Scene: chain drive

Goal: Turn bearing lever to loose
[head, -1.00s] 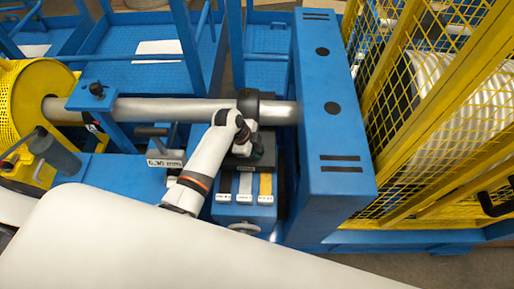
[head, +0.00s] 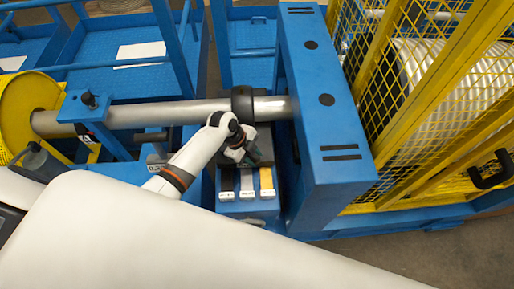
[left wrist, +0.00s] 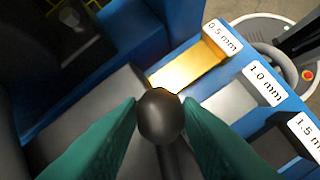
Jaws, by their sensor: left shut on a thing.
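The bearing lever's round dark knob (left wrist: 159,116) is between the two teal fingertips of my left gripper (left wrist: 158,120) in the left wrist view. The fingers are shut on it from both sides, and a dark lever shaft runs down from it. In the head view my left gripper (head: 250,155) is just in front of the black bearing (head: 243,104) around the steel shaft (head: 175,112). The lever itself is hidden there by the gripper and wrist. My right gripper is not in view.
A blue rack of shims lies close by, with a gold 0.5 mm strip (left wrist: 192,66), a silver 1.0 mm strip (left wrist: 230,103) and a dark 1.5 mm strip (left wrist: 279,145). A tall blue housing (head: 325,125) stands just right of the gripper, with yellow mesh guarding (head: 420,110) beyond.

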